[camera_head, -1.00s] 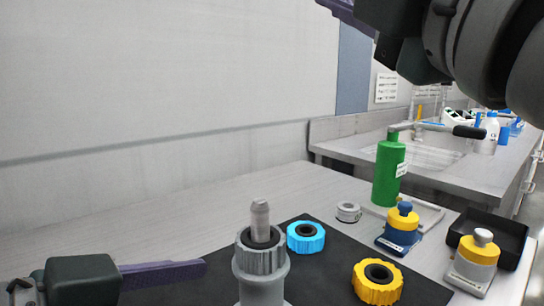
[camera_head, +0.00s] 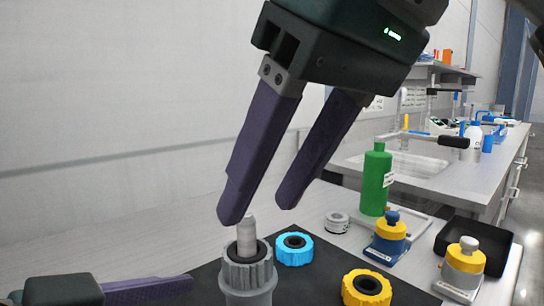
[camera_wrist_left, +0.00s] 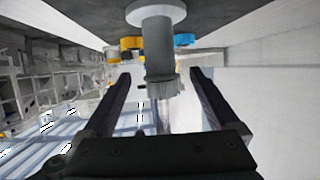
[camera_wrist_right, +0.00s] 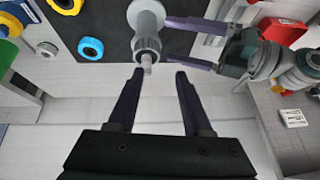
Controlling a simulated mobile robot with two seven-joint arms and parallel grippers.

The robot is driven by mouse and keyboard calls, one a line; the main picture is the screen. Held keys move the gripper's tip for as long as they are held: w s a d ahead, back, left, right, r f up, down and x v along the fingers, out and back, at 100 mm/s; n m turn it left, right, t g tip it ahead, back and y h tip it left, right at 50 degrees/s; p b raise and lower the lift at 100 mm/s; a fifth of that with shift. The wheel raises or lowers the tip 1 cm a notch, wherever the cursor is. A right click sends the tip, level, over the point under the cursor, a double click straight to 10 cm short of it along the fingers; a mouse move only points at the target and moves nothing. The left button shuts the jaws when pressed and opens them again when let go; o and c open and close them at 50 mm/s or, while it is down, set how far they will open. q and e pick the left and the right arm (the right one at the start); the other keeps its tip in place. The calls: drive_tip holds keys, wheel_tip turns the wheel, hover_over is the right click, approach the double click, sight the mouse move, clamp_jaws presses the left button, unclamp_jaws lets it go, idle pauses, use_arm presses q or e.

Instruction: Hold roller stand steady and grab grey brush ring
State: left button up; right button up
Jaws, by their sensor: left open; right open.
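The grey roller stand (camera_head: 246,297) stands upright at the front of the dark mat, with its pin (camera_head: 246,236) pointing up. The ridged grey brush ring (camera_head: 236,274) sits around the pin on top of the stand. My right gripper (camera_head: 257,211) is open and empty, fingers angled down, just above the pin top. In the right wrist view the pin tip (camera_wrist_right: 147,67) lies near the fingertips. My left gripper is open; in the left wrist view its fingers (camera_wrist_left: 158,80) are on both sides of the stand (camera_wrist_left: 158,55). Contact cannot be told.
A blue ring (camera_head: 294,249) and a yellow ring (camera_head: 366,288) lie on the mat (camera_head: 318,268) to the right. Behind are a small grey part (camera_head: 337,222), a green bottle (camera_head: 375,180), blue-yellow (camera_head: 387,238) and grey-yellow (camera_head: 462,268) dispensers, and a black tray (camera_head: 495,246).

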sight(264, 290)
use_arm(q)
drive_tip(key=x, duration=1)
use_arm(e)
drive_tip(key=shift+w+d+r+t+h, duration=0.1)
drive_tip(key=shift+w+d+t+h, duration=0.3)
drive_tip(key=shift+d, duration=0.3)
use_arm(q)
drive_tip(key=shift+a, duration=0.1)
clamp_jaws()
idle(0.4)
